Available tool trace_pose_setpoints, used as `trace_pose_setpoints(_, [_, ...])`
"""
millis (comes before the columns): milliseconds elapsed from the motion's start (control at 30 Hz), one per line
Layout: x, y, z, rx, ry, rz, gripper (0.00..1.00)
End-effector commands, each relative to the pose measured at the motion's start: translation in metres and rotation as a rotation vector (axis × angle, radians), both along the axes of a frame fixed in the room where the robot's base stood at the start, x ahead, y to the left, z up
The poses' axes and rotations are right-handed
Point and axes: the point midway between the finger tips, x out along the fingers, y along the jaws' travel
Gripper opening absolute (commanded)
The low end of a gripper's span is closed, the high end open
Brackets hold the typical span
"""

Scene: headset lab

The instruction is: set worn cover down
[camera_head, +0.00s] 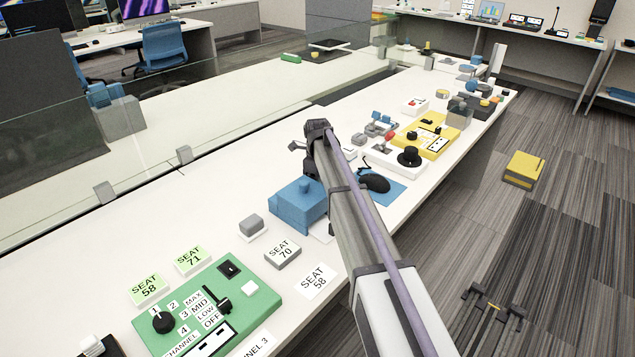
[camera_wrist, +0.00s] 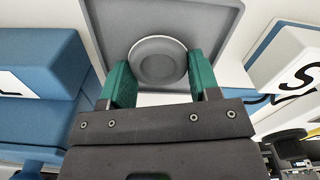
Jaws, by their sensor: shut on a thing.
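My gripper (camera_wrist: 162,75) shows in the wrist view with its two green fingers apart, on either side of a grey round piece (camera_wrist: 157,60). The fingers are shut on this piece, which looks like the worn cover. The round piece has a pale rim and a darker middle. Behind it is a grey square surface with a raised edge (camera_wrist: 233,18); I cannot tell whether the piece touches it. In the head view my arm crosses the bench, and the fingers and the held piece cannot be made out there.
A blue box (camera_head: 298,205) stands left of my arm on the long white bench (camera_head: 85,280). A green control panel (camera_head: 225,312) and a seat 70 block (camera_head: 283,252) are nearer. A black mouse (camera_head: 376,183) and a yellow panel (camera_head: 428,135) lie beyond. A glass screen runs behind.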

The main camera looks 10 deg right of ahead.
Motion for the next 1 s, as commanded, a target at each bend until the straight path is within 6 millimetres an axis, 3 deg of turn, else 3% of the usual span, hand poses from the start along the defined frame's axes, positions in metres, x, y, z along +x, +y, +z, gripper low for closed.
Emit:
trace_pose_setpoints(67, [0.000, 0.000, -0.004, 0.000, 0.000, 0.000, 0.34])
trace_pose_setpoints(100, [0.000, 0.000, -0.003, 0.000, 0.000, 0.000, 0.59])
trace_pose_setpoints(167, [0.000, 0.000, -0.003, 0.000, 0.000, 0.000, 0.65])
trace_pose_setpoints(400, [0.000, 0.000, -0.002, 0.000, 0.000, 0.000, 0.67])
trace_pose_setpoints(533, [0.000, 0.000, 0.008, 0.000, 0.000, 0.000, 0.67])
trace_pose_setpoints(667, [0.000, 0.000, 0.033, 0.000, 0.000, 0.000, 0.67])
trace_pose_setpoints(900, [0.000, 0.000, 0.097, 0.000, 0.000, 0.000, 0.67])
trace_pose_setpoints(1000, [0.000, 0.000, 0.116, 0.000, 0.000, 0.000, 0.67])
